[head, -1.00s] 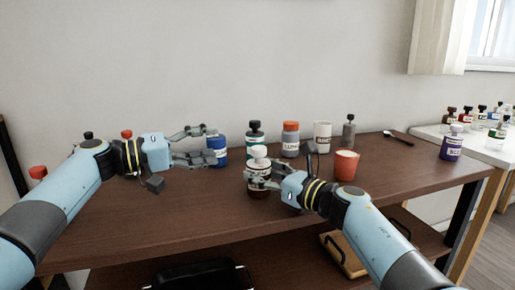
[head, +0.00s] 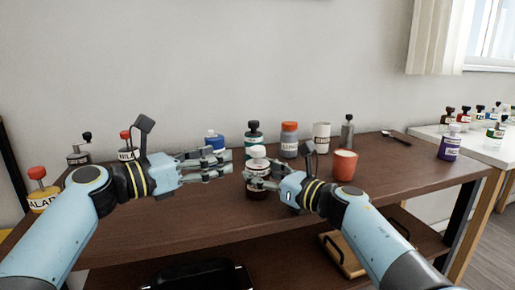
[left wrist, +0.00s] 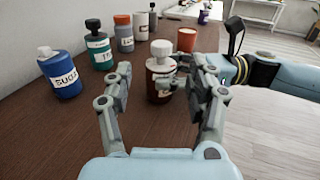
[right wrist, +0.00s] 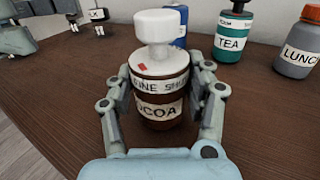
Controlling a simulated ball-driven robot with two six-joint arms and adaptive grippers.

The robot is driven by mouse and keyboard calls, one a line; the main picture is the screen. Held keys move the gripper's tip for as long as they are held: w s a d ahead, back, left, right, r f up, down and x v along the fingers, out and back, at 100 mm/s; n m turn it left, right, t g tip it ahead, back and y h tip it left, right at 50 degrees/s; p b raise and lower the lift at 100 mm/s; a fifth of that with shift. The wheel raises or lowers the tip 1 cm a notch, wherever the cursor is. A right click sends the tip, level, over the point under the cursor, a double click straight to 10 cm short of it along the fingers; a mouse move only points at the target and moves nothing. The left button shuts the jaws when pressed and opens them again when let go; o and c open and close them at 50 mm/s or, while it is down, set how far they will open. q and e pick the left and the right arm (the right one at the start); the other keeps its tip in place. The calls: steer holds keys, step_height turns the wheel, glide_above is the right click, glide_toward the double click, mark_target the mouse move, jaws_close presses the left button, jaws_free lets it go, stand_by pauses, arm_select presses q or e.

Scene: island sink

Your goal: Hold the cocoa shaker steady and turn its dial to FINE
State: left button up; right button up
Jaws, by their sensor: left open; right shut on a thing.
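The cocoa shaker (right wrist: 160,95) is a brown jar with a COCOA label, a white dial band lettered partly "INE SH", a red mark and a white knob on top. It stands upright on the table; its white top (head: 258,152) shows in the head view. My right gripper (head: 252,185) is shut on the shaker's body, one finger on each side in the right wrist view (right wrist: 162,112). My left gripper (head: 228,164) is open and empty, just left of the shaker. In the left wrist view the shaker (left wrist: 160,80) appears beyond and between the open left fingers (left wrist: 163,80).
A blue sugar bottle (left wrist: 62,75), a green tea bottle (right wrist: 232,35), an orange-lidded lunch jar (head: 289,140), a white cup (head: 321,138) and a grey bottle (head: 347,132) stand behind. An orange cup (head: 344,167) is right of my right gripper. The table's front is clear.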

mark_target(251, 149)
arm_select(q)
steer(key=x, duration=0.7)
steer(key=f+x, duration=0.1)
steer(key=x, duration=0.3)
steer(key=shift+w+d, duration=0.2)
steer(key=shift+d, duration=0.15)
steer(key=shift+r, duration=0.1)
steer(key=shift+c, duration=0.2)
jaws_close()
